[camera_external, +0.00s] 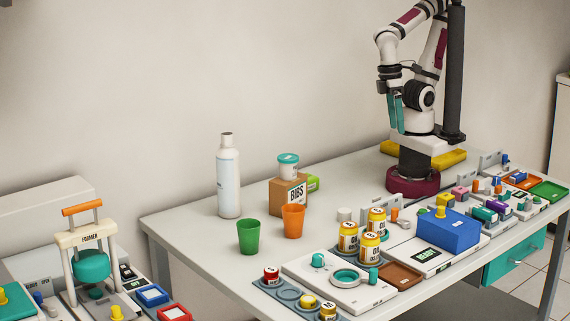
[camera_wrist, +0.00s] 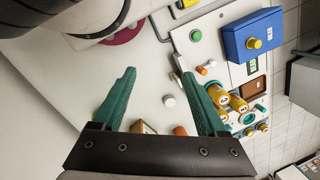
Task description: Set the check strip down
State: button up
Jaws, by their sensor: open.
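My gripper (camera_external: 397,116) hangs high beside my arm, above the back of the table. In the wrist view my gripper (camera_wrist: 159,74) has its two green fingers spread wide, with nothing between them. I cannot pick out the check strip for certain in either view; the small pieces among the trays at the right are too small to tell apart. The blue box with a yellow knob (camera_external: 447,229) stands near the right front of the table, and it also shows in the wrist view (camera_wrist: 252,35).
An orange tray (camera_external: 523,180) and a green tray (camera_external: 549,191) lie at the right. The table's back middle is clear.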

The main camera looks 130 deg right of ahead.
jog(key=w+d+f+m+g+y, duration=0.3)
jog(key=w+d+m+y, duration=0.2)
jog(key=w+m, duration=0.15)
jog(key=m+t+y, duration=0.4)
jog(key=m+y, duration=0.2)
jog(key=y, duration=0.1)
send_near(376, 198)
jog(key=shift+h, duration=0.3)
jog(key=x, duration=0.7)
jog(key=shift+s+a+f, duration=0.1)
jog(key=shift+s+a, duration=0.1)
jog(key=shift+a, duration=0.1)
grip_shut()
